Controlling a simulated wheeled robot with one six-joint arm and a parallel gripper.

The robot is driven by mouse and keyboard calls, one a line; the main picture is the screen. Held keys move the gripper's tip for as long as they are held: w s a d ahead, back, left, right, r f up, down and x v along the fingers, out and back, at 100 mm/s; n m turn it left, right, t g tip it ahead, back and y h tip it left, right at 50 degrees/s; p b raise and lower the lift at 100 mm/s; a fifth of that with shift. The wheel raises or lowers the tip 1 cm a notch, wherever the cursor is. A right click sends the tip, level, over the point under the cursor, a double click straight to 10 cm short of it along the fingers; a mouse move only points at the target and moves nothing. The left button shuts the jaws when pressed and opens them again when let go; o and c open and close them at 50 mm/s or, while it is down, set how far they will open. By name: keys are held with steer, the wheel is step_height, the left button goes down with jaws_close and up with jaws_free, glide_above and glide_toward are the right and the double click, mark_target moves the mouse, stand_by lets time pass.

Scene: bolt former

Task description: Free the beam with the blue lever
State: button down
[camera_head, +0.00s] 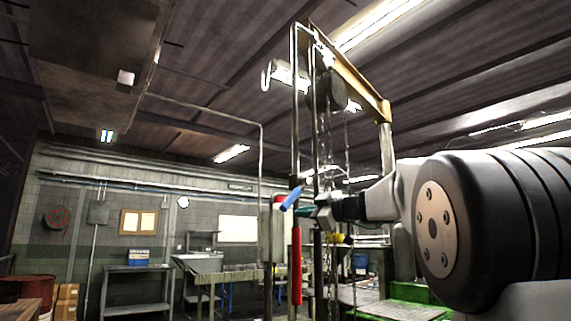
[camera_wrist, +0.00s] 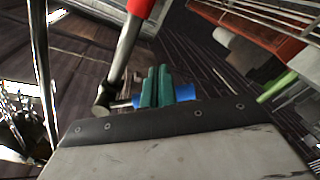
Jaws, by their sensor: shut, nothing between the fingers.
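The blue lever (camera_head: 292,198) sticks out, tilted, from the upright metal post of the machine in the head view. My gripper (camera_head: 306,210) is right beside it, with its green fingertips close to the lever's lower end. In the wrist view, my green fingers (camera_wrist: 156,87) are pressed together with nothing between them. Blue parts of the lever (camera_wrist: 184,93) show on both sides of the fingers, partly hidden by them. I cannot tell whether they touch. The yellow beam (camera_head: 355,75) stands overhead, sloping down to the right.
A red handle (camera_head: 296,268) hangs on a rod just below the lever, and its red grip (camera_wrist: 141,7) shows at the top of the wrist view. Chains hang behind the post. A workbench (camera_head: 138,285) stands back left. Green machine parts (camera_head: 408,292) lie low right.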

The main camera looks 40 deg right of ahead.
mark_target(286, 203)
steer(key=a+r, duration=0.1)
steer(key=w+a+r, duration=0.1)
steer(key=a, duration=0.1)
steer(key=shift+w, duration=0.15)
steer(key=a+r, duration=0.1)
steer(key=r, duration=0.1)
steer(key=a+r, duration=0.1)
steer(key=r, duration=0.1)
steer(key=shift+s+a, duration=0.35)
steer(key=shift+s, duration=0.05)
steer(key=r, duration=0.5)
steer(key=shift+a, duration=0.25)
steer(key=shift+d+r, duration=0.1)
steer(key=shift+r, duration=0.25)
steer(key=v, duration=1)
